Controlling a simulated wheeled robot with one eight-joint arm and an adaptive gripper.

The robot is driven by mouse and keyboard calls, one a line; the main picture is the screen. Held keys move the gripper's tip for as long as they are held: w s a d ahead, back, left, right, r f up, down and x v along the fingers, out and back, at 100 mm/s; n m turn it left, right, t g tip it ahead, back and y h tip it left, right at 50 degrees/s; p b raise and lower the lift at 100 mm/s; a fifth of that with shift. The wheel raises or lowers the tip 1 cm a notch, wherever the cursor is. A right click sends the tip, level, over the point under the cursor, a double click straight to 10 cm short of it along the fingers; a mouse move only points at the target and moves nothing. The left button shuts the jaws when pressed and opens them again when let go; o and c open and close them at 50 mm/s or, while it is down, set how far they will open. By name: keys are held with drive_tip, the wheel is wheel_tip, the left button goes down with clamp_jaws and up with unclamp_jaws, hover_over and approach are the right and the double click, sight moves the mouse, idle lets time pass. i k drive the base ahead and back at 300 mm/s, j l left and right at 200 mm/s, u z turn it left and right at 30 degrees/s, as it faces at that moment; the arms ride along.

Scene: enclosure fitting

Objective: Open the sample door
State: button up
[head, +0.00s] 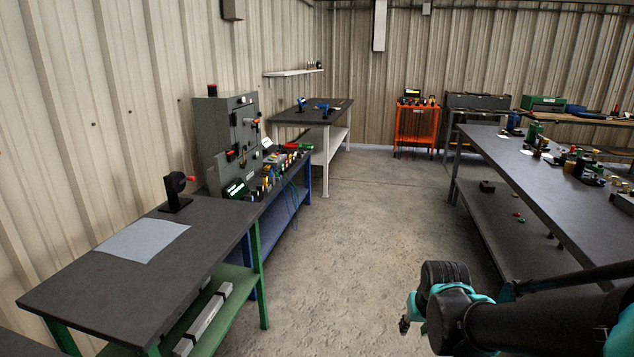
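A grey enclosure (210,135) stands on a blue-legged bench along the left wall. Its front has panels with dark knobs or handles and a few red and orange parts. I cannot tell which panel is the sample door; no panel visibly stands open. My arm, black with teal parts, enters at the lower right. My gripper (405,325) shows only as a small dark end beside the arm, mostly hidden by it. It is over the floor, well to the right of and nearer than the enclosure, touching nothing I can see.
Small coloured parts crowd the blue bench (290,205). A long bench (500,160) stands right; an orange cart (415,125) is far back. The middle floor is clear.

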sight(244, 133)
drive_tip(key=i, duration=1.8)
drive_tip(key=i+l, duration=0.1)
drive_tip(key=i, duration=1.75)
drive_tip(key=j+u, duration=0.05)
drive_tip(key=j, duration=0.05)
